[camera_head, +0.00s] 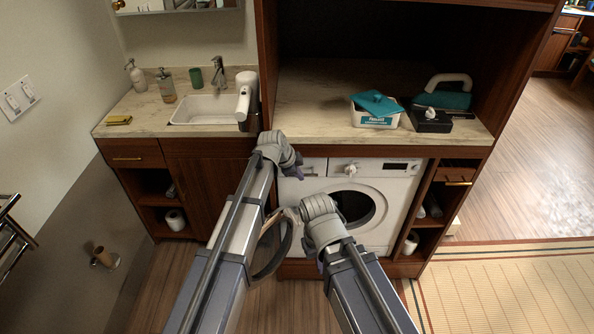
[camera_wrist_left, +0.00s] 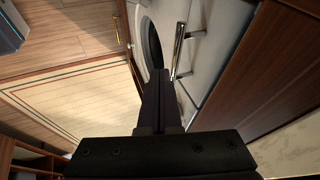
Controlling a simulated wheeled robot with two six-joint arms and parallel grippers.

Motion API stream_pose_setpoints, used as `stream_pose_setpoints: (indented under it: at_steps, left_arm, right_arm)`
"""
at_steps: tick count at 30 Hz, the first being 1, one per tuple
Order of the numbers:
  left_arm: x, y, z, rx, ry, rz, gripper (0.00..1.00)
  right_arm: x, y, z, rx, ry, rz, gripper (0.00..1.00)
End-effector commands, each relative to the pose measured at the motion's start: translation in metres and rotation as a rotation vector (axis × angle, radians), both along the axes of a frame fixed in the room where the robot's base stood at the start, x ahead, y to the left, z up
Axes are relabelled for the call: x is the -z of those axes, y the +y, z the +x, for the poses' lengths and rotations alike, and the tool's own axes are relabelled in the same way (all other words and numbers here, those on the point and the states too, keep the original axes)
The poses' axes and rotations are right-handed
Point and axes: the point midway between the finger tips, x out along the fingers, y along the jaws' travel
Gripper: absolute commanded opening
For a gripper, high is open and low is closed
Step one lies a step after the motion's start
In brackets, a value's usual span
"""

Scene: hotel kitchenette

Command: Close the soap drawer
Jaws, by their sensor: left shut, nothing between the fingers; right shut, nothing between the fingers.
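The white washing machine (camera_head: 385,168) stands under the counter. Its soap drawer (camera_head: 312,167) is at the upper left of its front, partly hidden by my left gripper (camera_head: 296,171). In the left wrist view a silver bar handle (camera_wrist_left: 179,48) stands off the white front, just right of the shut fingers (camera_wrist_left: 158,78). I cannot tell how far the drawer sticks out, or whether the fingers touch it. My right gripper (camera_head: 291,214) is lower, shut and empty, in front of the machine near its open round door (camera_head: 271,247).
The open door hangs left of the dark drum opening (camera_head: 355,206). The wooden cabinet side (camera_head: 263,60) and sink cabinet (camera_head: 207,185) are close on the left. A white tub with a teal lid (camera_head: 376,118) stands on the counter above. The floor at right is clear.

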Motion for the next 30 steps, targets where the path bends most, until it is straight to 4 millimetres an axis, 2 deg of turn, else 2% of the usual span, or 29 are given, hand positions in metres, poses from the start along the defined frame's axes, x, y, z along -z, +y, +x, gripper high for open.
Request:
stream_pose_setpoints:
  at_steps: [2, 16, 21, 30]
  left_arm:
    - [-0.012, -0.005, -0.019, 0.002, -0.001, 0.001, 0.00]
    - [-0.083, 0.022, -0.043, -0.002, 0.000, -0.001, 0.00]
    - [-0.094, 0.028, -0.048, -0.001, 0.000, 0.000, 0.00]
    - [-0.093, 0.029, -0.049, -0.001, 0.000, 0.000, 0.00]
  right_arm:
    - [-0.012, 0.000, 0.000, 0.000, 0.000, 0.000, 0.00]
    - [-0.083, 0.000, 0.000, 0.000, 0.000, 0.000, 0.00]
    - [-0.093, 0.000, 0.000, 0.000, 0.000, 0.000, 0.00]
    - [-0.093, 0.000, 0.000, 0.000, 0.000, 0.000, 0.00]
